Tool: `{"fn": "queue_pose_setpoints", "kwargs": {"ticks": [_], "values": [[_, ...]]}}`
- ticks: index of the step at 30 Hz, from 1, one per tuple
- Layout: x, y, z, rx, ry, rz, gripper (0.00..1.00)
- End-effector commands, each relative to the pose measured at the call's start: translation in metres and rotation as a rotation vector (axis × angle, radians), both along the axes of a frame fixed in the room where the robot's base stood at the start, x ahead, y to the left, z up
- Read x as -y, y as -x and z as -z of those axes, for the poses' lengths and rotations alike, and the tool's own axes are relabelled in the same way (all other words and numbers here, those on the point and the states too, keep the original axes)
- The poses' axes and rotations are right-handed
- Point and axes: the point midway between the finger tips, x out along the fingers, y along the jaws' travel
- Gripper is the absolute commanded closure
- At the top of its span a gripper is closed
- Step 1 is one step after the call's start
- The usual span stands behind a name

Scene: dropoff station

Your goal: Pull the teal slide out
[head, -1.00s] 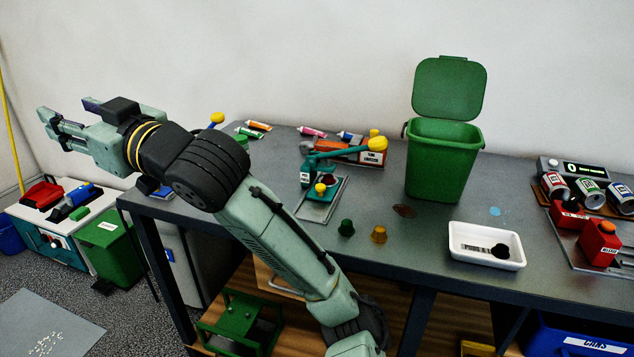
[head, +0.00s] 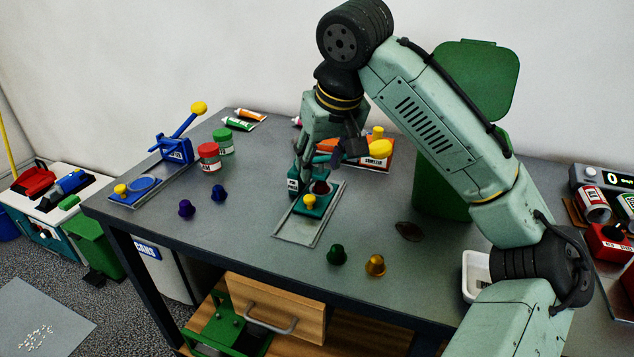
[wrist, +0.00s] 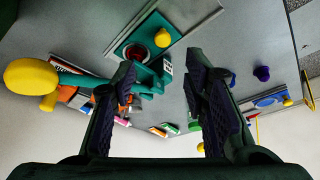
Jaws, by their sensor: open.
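The teal slide (head: 318,207) lies on a light grey base plate in front of the teal press, with a yellow knob (head: 309,202) and a round dark-red recess on top. In the wrist view, the slide (wrist: 141,32) and its knob (wrist: 163,39) show beyond the fingertips. The teal press body (wrist: 148,79) shows close to the left finger; its lever ends in a yellow ball (head: 380,148). My gripper (wrist: 160,75) is open, with nothing held between its fingers. In the head view it points down over the press and hides much of it; contact cannot be told.
A blue press (head: 174,150) stands at the left, near red and green jars. My arm partly hides the green bin (head: 478,75) and white tray (head: 473,275).

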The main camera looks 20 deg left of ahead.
Motion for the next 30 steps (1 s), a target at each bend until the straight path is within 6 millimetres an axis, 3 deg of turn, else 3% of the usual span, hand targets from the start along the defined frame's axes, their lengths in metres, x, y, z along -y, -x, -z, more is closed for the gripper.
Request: {"fn": "queue_pose_setpoints", "kwargs": {"ticks": [15, 21, 30], "values": [[-0.023, -0.024, 0.079, -0.002, -0.001, -0.001, 0.59], [-0.027, -0.028, 0.094, 0.0, -0.002, -0.002, 0.59], [-0.028, -0.029, 0.096, 0.001, -0.002, -0.003, 0.6]]}}
